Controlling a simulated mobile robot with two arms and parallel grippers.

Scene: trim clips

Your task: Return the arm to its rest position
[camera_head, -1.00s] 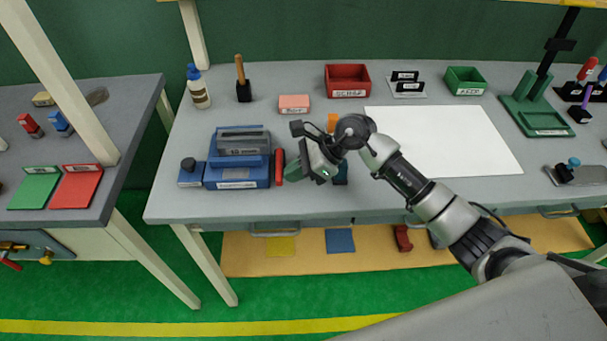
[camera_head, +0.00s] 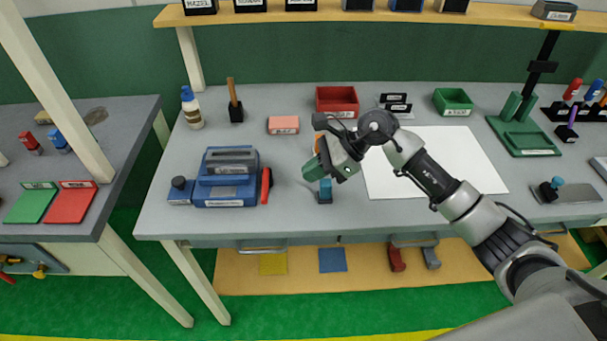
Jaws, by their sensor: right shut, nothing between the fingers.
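My right arm reaches in from the lower right over the workbench (camera_head: 420,225). My right gripper (camera_head: 311,171) is above the front middle of the bench, pointing left and slightly down. Its fingers are shut with nothing held. It is to the right of the blue clip fixture (camera_head: 228,192) and its red handle (camera_head: 266,185), apart from both. A small teal-topped block (camera_head: 325,191) stands just below and right of the fingertips; I cannot tell the gap between them. An orange item (camera_head: 320,124) is partly hidden behind the gripper. My left gripper is not in view.
A white sheet (camera_head: 470,160) lies under and right of the arm. A red bin (camera_head: 337,100), a green bin (camera_head: 453,102) and a pink block (camera_head: 283,125) stand behind. A green stand (camera_head: 523,137) is at the right. A shelf (camera_head: 330,14) runs above the back.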

